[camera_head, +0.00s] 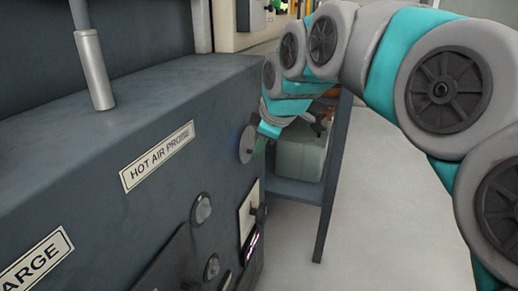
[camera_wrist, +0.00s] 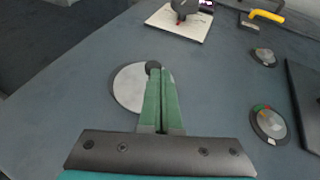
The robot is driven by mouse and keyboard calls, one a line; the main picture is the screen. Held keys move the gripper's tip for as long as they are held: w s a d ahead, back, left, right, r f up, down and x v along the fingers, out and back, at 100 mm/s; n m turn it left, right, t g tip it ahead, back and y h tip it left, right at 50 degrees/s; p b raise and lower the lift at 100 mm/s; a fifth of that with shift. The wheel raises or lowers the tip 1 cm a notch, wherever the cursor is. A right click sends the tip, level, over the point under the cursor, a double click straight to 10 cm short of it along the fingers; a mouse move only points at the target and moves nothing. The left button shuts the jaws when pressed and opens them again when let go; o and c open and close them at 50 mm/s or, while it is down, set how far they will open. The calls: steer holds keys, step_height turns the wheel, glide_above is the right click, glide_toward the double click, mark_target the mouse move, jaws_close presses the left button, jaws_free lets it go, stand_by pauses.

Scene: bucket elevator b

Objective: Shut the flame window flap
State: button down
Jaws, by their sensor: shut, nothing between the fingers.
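A round light-grey disc (camera_wrist: 129,88), which looks like the flame window flap, lies against the dark grey machine face. A small dark knob (camera_wrist: 152,66) sits at its edge, by my fingertips. In the head view the disc (camera_head: 246,144) is on the machine's front, left of my gripper (camera_head: 260,146). In the wrist view my gripper (camera_wrist: 159,74) has its green fingers together with nothing between them. The fingers overlap the disc's edge, and the tips are close to the knob; I cannot tell whether they touch it. Any window behind the disc is not visible.
A pale plate with a dark knob (camera_wrist: 180,20), a yellow handle (camera_wrist: 267,16) and two round fittings (camera_wrist: 268,123) (camera_wrist: 264,57) are on the same face. A dark post (camera_head: 334,180) and a grey box (camera_head: 301,155) stand beyond. Floor at right is clear.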

steer(key=shift+w+d+f+n+t+h+b, duration=0.15)
steer(key=shift+w+f+n+t+h+b, duration=0.25)
steer(key=shift+t+b, duration=0.4)
steer(key=shift+w+d+f+n+t+h+b, duration=0.15)
steer(key=shift+f+t+b, duration=0.3)
steer(key=shift+t, duration=0.55)
steer(key=s+a+f+p+v, duration=0.1)
steer(key=v, duration=1.2)
steer(key=s+d+f+m+g+h+p, duration=0.1)
steer(key=s+d+f+m+g+p, duration=0.1)
steer(key=s+d+f+m, duration=0.3)
steer(key=s+d+f+m+g+h+p, duration=0.1)
steer(key=s+d+f+m+g+p, duration=0.2)
steer(key=f, duration=0.4)
steer(key=s+d+f+m+g, duration=0.2)
steer(key=s+f+m+g, duration=0.1)
steer(key=s, duration=0.5)
steer(key=s+d+f+m+g+p, duration=0.1)
steer(key=s+d+f+m+g, duration=0.2)
steer(key=s, duration=0.6)
step_height(320, 180, down, 4)
steer(key=shift+s+r+m+p, duration=0.2)
steer(key=shift+s+m+p, duration=0.1)
steer(key=shift+m, duration=0.75)
